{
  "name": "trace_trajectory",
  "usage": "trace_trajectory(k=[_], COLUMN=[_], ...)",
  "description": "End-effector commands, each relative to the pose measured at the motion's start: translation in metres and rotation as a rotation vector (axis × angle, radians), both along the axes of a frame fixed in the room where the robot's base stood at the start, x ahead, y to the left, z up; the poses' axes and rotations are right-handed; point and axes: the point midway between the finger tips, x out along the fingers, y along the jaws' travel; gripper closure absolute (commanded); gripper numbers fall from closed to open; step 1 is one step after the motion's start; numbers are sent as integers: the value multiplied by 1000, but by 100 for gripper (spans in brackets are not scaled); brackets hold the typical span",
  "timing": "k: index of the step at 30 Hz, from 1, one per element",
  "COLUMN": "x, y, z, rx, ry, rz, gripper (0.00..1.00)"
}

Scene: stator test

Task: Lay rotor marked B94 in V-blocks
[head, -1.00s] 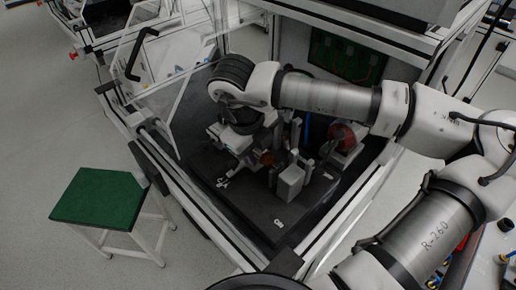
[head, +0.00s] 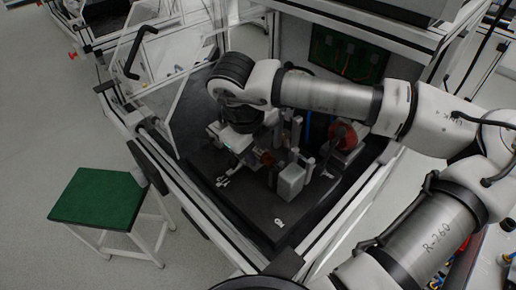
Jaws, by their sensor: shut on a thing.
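My gripper (head: 236,141) is low over the dark base plate inside the open test enclosure, below the black wrist joint. It is shut on what looks like the rotor (head: 265,158), of which a small copper-red part shows just right of the gripper. The marking B94 cannot be read. Upright grey posts and blocks (head: 291,180) stand right beside the gripper on the plate. I cannot tell which of them are the V-blocks, or whether the rotor touches them. My wrist and forearm hide much of this area.
A red disc-shaped part (head: 343,135) stands at the back right of the plate (head: 250,207). The enclosure's frame and a clear open door (head: 185,70) surround it. A green-topped stool (head: 97,197) stands outside at left. The plate's front left is mostly clear.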

Motion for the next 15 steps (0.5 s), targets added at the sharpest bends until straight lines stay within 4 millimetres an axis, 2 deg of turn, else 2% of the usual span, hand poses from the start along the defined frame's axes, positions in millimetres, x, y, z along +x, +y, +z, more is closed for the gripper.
trace_trajectory(k=[14, 15], x=[0, 0], y=[0, 0], z=[-1, -1], rx=[0, 0], ry=[0, 0], rz=[0, 0], gripper=[100, 67])
